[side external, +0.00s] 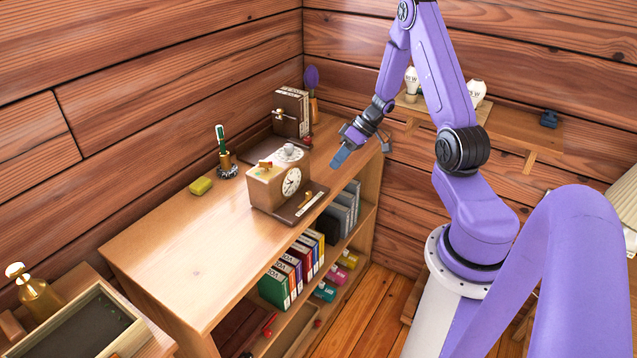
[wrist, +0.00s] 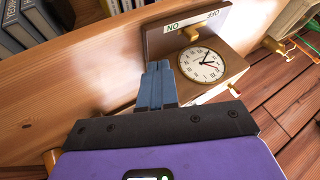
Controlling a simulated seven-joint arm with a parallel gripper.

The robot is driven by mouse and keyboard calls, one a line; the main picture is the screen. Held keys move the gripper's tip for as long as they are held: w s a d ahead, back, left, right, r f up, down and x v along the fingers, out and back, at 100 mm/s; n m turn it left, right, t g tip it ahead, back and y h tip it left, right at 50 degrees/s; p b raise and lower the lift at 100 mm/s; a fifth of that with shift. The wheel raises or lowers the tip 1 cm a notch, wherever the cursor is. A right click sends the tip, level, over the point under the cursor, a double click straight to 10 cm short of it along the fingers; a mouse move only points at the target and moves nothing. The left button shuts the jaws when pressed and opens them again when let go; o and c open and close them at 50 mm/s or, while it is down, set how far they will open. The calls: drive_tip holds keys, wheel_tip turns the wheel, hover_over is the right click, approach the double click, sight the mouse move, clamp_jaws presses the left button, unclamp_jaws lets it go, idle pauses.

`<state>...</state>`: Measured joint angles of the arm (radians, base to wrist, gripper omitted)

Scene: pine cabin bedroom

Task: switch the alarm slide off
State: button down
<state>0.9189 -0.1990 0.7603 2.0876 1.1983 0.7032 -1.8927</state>
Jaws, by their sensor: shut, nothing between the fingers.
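The alarm clock (side external: 266,186) is a wooden box with a round white dial (side external: 291,181), standing on the bookshelf top; its dial also shows in the wrist view (wrist: 201,65). A dark base plate (side external: 287,212) lies before the dial, with a white label strip (wrist: 200,19) whose lettering appears upside down. The brass slide knob (wrist: 190,33) sits beside the strip, nearer the end lettered ON; it also shows in the side view (side external: 305,199). My gripper (side external: 338,160) is shut and empty, above and to the right of the clock. The blue fingers (wrist: 161,82) partly overlap the clock in the wrist view.
Books (side external: 292,268) fill the shelf below. The left part of the top is clear.

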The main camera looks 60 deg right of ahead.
sight(307, 194)
drive_tip(key=x, duration=0.6)
drive_tip(key=shift+a+f, duration=0.1)
drive_tip(key=shift+a, duration=1.2)
drive_tip(key=shift+w+a, duration=0.1)
drive_tip(key=shift+a, duration=0.6)
drive_tip(key=shift+a, duration=1.75)
drive_tip(key=shift+d, duration=0.1)
